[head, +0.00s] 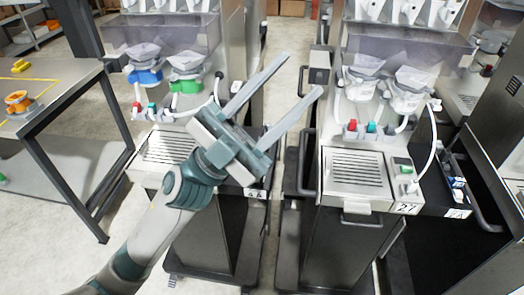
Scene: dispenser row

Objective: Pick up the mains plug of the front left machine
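The front left machine (165,150) is a steel dispenser with a blue funnel collar (147,77) and a green one (186,86), and a slatted drip tray. My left gripper (301,74) is in front of its right side, with its two long fingers spread apart and nothing between them. The fingers point up and right, toward the gap between the two machines. I cannot make out the mains plug of this machine; my gripper and wrist cover the right part of its front ledge. My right gripper is not in view.
Dark carts with handles stand below both machines. A dark-framed table (60,85) with an orange part (18,102) is at left. A narrow floor gap separates the machines.

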